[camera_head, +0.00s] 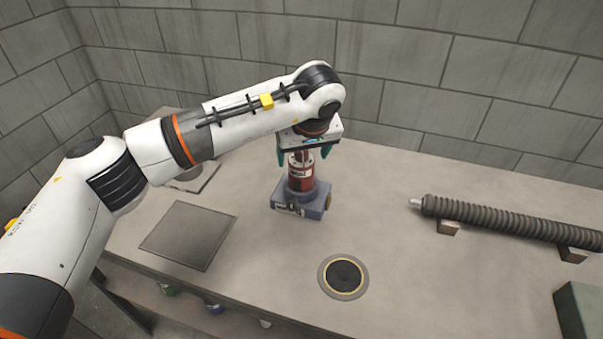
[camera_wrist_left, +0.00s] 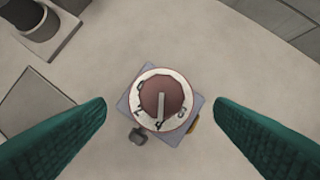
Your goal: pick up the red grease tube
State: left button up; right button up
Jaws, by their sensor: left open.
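The head view partly hides how low the fingertips reach. My right gripper is not in view.
A dark ribbed hose (camera_head: 500,219) lies on small blocks at the right. A flat grey plate (camera_head: 188,235) and a round dark disc (camera_head: 343,276) lie on the table (camera_head: 415,270). A green box (camera_head: 584,311) is at the lower right. A block wall stands behind.

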aim_at(301, 176)
pick_arm(q)
jog(key=x, duration=0.5)
jog(key=shift+r+p, duration=0.1)
jog(key=shift+p, duration=0.3)
jog(key=c, duration=1.1)
